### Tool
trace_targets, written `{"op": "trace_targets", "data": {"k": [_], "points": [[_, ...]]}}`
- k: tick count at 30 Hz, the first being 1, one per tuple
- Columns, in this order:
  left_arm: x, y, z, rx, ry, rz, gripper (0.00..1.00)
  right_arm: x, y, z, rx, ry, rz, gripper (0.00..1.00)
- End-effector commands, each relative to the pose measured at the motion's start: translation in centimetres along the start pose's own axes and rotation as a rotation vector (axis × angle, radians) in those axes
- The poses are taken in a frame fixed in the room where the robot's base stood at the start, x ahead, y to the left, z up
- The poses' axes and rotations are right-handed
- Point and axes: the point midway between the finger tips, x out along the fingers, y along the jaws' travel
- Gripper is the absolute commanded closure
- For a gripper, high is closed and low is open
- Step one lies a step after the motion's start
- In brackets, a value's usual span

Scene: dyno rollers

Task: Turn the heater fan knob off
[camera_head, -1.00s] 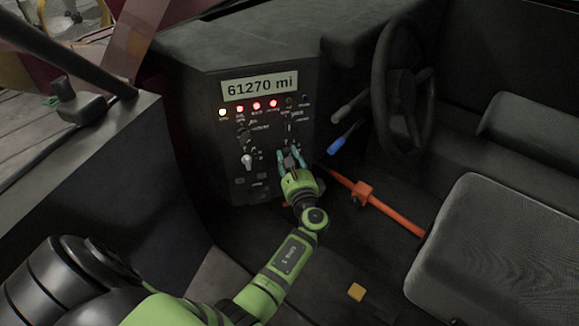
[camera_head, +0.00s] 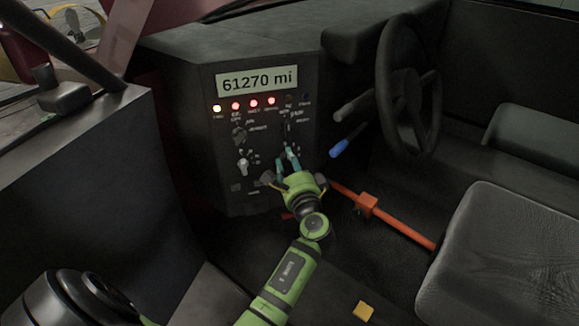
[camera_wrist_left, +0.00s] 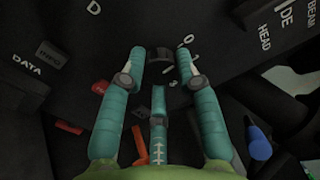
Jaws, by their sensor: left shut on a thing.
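The control panel (camera_head: 262,135) carries small knobs, labels and a row of lights. My left gripper (camera_head: 288,154) reaches its lower right part. In the left wrist view, a small dark knob (camera_wrist_left: 160,54) sits between the teal fingertips of the left gripper (camera_wrist_left: 160,62), with digits printed in an arc beside it. The gripper is shut on this knob, with a third finger below it. In the head view the fingers hide the knob. Its name label is not readable, and I cannot tell its exact setting. My right gripper is not in view.
A light-tipped knob (camera_head: 243,165) and a dark knob (camera_head: 239,134) are on the panel's left side. A blue-tipped lever (camera_head: 339,148) and the steering wheel (camera_head: 405,85) are to the right. An orange bar (camera_head: 400,222) crosses the floor below.

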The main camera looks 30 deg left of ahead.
Motion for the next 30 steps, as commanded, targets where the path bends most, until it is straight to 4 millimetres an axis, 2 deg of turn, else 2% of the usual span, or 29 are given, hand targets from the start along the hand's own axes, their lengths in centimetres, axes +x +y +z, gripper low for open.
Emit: {"op": "trace_targets", "data": {"k": [1, 13, 14, 15, 22, 25, 30], "points": [[0.4, -0.5, 0.6, -0.008, -0.016, -0.011, 1.0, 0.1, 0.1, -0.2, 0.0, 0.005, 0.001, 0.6], [0.4, -0.6, 0.6, -0.011, -0.017, -0.011, 1.0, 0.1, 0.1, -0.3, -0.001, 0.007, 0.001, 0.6], [0.4, -0.6, 0.6, -0.011, -0.017, -0.011, 0.56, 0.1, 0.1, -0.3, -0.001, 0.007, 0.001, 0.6], [0.4, -0.6, 0.6, -0.011, -0.016, -0.011, 0.44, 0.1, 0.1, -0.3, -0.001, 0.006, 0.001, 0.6], [0.2, -0.3, 0.3, -0.009, -0.009, -0.005, 0.44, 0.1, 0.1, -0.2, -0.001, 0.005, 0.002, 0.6], [0.0, -0.2, 0.2, -0.009, -0.006, -0.003, 0.44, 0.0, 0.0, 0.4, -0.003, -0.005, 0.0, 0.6], [-1.9, -0.1, 0.2, -0.009, -0.006, -0.002, 0.44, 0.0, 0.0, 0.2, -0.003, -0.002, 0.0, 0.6]]}}
